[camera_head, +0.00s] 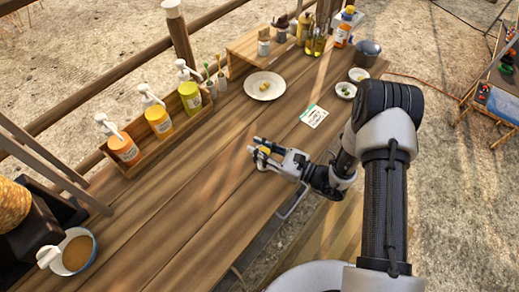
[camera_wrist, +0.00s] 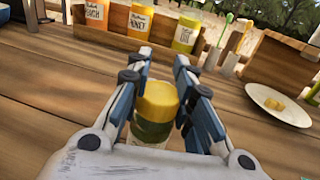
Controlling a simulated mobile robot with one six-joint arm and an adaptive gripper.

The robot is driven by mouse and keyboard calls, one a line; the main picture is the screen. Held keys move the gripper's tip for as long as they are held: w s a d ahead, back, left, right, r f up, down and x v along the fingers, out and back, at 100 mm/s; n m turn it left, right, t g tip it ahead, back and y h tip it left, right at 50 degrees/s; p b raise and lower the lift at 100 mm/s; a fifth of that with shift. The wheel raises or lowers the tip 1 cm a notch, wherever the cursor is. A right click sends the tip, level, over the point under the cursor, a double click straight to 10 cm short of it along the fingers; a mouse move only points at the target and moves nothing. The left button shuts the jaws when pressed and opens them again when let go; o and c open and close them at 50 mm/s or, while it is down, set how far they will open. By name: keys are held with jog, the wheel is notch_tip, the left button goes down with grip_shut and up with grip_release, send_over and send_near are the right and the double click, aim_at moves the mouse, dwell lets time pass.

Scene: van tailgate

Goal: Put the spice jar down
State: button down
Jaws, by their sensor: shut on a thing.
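The spice jar (camera_wrist: 156,112) has a yellow cap and a green band below it. In the wrist view it stands between the two fingers of my gripper (camera_wrist: 162,82), which is shut on it. In the head view my gripper (camera_head: 264,152) is over the front part of the wooden table (camera_head: 200,190), and a bit of the yellow cap shows between the fingers. The jar's lower part is mostly hidden by the gripper, and I cannot tell whether its base touches the table.
A wooden rack (camera_head: 155,135) with several pump bottles stands at the back left. A plate (camera_head: 265,86) with yellow pieces and a small card (camera_head: 314,116) lie to the right. A bowl (camera_head: 77,252) is at the far left. The table's middle is clear.

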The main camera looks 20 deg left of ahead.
jog(key=shift+f, duration=0.15)
jog(key=c, duration=1.2)
grip_release()
jog(key=shift+r, duration=0.25)
jog(key=p+v, duration=0.1)
jog(key=v, duration=1.1)
jog(key=shift+s, duration=0.1)
